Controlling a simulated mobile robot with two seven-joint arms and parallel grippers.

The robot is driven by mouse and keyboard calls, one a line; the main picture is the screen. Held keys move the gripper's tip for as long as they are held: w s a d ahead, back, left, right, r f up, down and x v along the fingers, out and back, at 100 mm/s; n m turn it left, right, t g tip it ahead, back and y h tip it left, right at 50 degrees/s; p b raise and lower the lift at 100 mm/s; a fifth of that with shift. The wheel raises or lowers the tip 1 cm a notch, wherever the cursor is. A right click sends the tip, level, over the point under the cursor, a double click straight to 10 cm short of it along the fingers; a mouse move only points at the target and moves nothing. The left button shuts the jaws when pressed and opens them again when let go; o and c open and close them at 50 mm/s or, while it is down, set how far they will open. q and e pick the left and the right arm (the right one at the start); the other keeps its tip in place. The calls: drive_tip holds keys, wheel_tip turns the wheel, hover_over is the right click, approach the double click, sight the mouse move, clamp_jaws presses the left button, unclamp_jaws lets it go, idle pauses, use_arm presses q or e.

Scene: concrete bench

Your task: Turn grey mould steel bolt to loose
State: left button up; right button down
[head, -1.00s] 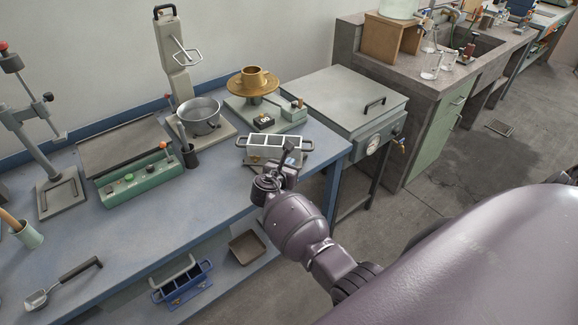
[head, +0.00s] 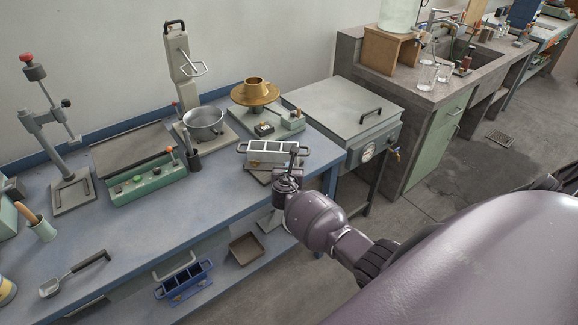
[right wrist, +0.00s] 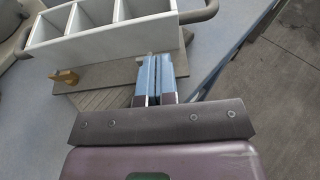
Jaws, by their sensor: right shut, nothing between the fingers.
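The grey mould (head: 272,152) is a pale three-compartment box with dark end handles, near the right end of the blue bench. It fills the upper left of the right wrist view (right wrist: 105,30). A brass wing-shaped fastener (right wrist: 63,77) shows below its front wall there. A steel bolt cannot be told apart clearly; the area near the fingertips is partly hidden. My right gripper (head: 293,157) is at the mould's right front corner. In the wrist view its blue fingers (right wrist: 153,70) are together and empty, close by the mould's right end. My left gripper is out of view.
A brass flow table (head: 255,95) and a metal bowl (head: 203,122) stand behind the mould. A grey lidded box (head: 345,108) stands right of the bench. A blue mould (head: 184,282) and a tray (head: 247,248) sit on the lower shelf.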

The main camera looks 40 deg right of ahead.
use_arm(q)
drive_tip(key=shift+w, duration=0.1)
use_arm(e)
drive_tip(key=shift+w+a, duration=0.15)
drive_tip(key=shift+a, duration=0.05)
drive_tip(key=shift+w+a, duration=0.3)
drive_tip(key=shift+a, duration=0.05)
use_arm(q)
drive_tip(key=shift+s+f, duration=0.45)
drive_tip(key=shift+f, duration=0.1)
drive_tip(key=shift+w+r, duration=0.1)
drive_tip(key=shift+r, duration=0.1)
